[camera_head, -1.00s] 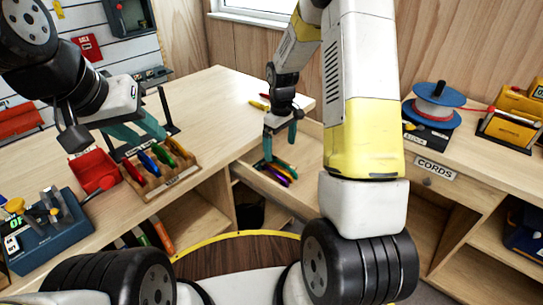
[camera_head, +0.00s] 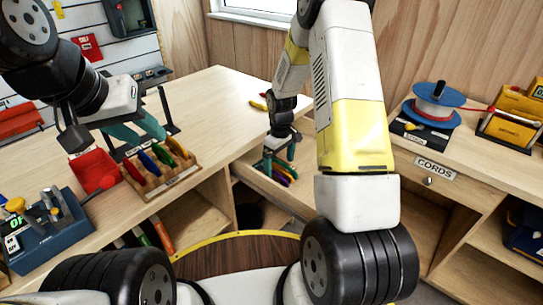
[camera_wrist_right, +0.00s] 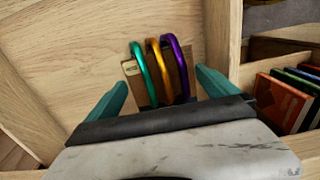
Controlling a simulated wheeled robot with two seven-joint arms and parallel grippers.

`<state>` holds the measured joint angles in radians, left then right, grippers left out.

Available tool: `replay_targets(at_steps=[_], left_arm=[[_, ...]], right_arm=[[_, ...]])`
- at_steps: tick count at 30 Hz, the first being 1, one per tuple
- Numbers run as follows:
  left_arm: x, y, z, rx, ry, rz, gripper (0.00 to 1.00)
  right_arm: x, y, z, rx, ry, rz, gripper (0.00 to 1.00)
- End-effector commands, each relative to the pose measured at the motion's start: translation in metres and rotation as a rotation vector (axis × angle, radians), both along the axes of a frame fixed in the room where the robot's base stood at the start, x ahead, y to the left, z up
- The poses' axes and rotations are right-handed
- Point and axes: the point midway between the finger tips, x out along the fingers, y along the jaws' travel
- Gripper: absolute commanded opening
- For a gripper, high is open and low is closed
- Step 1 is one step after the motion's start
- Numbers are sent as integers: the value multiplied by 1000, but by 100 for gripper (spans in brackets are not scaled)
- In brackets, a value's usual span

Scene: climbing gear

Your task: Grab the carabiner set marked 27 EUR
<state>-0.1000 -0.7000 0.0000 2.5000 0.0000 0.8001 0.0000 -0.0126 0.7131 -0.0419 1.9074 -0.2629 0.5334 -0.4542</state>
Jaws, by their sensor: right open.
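The carabiner set (camera_wrist_right: 160,78) is a small wooden block holding a green, an orange and a purple carabiner, with a small tag at its left whose text I cannot read. It also shows in the head view (camera_head: 285,173), inside the open drawer. My right gripper (camera_head: 279,160) is down in the drawer at the set. In the right wrist view its open teal fingers (camera_wrist_right: 164,88) stand to either side of the set, apart from it. My left gripper (camera_head: 137,133) is above the left table, behind a rack of coloured carabiners; its opening is not clear.
The drawer's side walls (camera_wrist_right: 222,35) rise close around the right gripper. Coloured booklets (camera_wrist_right: 285,95) stand in a compartment on the right. The rack (camera_head: 160,180) and a blue device (camera_head: 45,230) stand on the left table. A cord spool (camera_head: 436,105) stands on the right counter.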

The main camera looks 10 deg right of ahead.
Motion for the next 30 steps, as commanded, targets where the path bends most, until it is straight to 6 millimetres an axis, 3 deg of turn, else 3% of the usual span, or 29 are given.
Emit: replay_targets(at_steps=[19, 30], left_arm=[[0, 0, 0, 0, 0, 0, 36], [0, 0, 0, 0, 0, 0, 36]], right_arm=[[0, 0, -5, 0, 0, 0, 98], [0, 0, -5, 0, 0, 0, 26]])
